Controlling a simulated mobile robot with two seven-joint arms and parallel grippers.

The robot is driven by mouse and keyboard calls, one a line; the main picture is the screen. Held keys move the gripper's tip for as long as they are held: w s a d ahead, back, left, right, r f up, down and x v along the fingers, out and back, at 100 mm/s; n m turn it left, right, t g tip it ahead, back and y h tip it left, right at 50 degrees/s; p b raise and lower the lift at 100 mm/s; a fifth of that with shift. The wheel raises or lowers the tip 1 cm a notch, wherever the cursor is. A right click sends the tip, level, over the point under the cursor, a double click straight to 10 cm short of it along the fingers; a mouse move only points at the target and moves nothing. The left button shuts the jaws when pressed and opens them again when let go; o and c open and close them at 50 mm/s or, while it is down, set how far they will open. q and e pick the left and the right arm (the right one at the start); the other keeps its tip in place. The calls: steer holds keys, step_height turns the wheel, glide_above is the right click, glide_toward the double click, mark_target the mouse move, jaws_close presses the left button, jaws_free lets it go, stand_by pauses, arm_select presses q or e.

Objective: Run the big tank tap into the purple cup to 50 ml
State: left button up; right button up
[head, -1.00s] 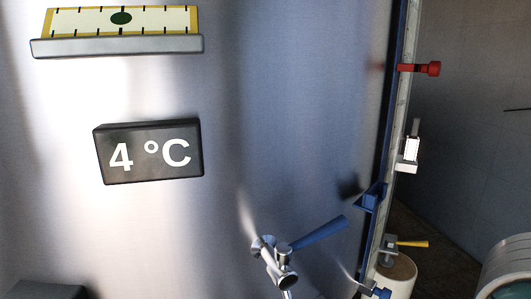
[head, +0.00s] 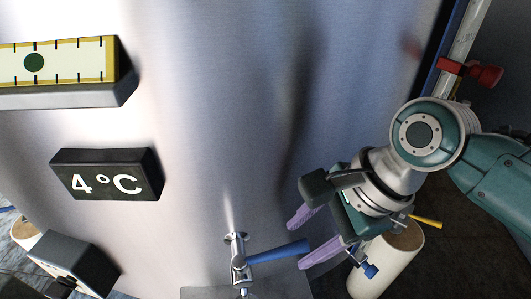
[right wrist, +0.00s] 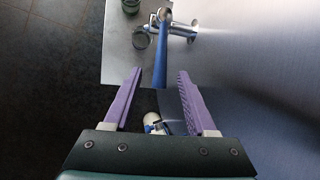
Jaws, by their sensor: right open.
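The big tank's chrome tap (head: 238,252) sticks out from the steel wall low in the head view, with its blue lever (head: 280,251) pointing right. My right gripper (head: 297,243) is open and empty, its purple fingers close to the lever's end. In the right wrist view the lever (right wrist: 160,60) runs down from the tap (right wrist: 178,29), and its end lies between the open fingertips (right wrist: 160,73), with a gap on each side. A round vessel (right wrist: 140,40) shows under the tap; its colour is unclear. I cannot make out a purple cup. My left gripper is out of view.
A grey shelf (right wrist: 118,62) lies under the tap, with another round vessel (right wrist: 130,6) on it. A 4 °C display (head: 105,176) and a level gauge (head: 60,62) are on the tank.

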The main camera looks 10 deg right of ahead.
mark_target(284, 251)
steer(key=shift+x, duration=1.5)
steer(key=shift+d, duration=0.1)
steer(key=shift+c, duration=0.4)
jaws_close()
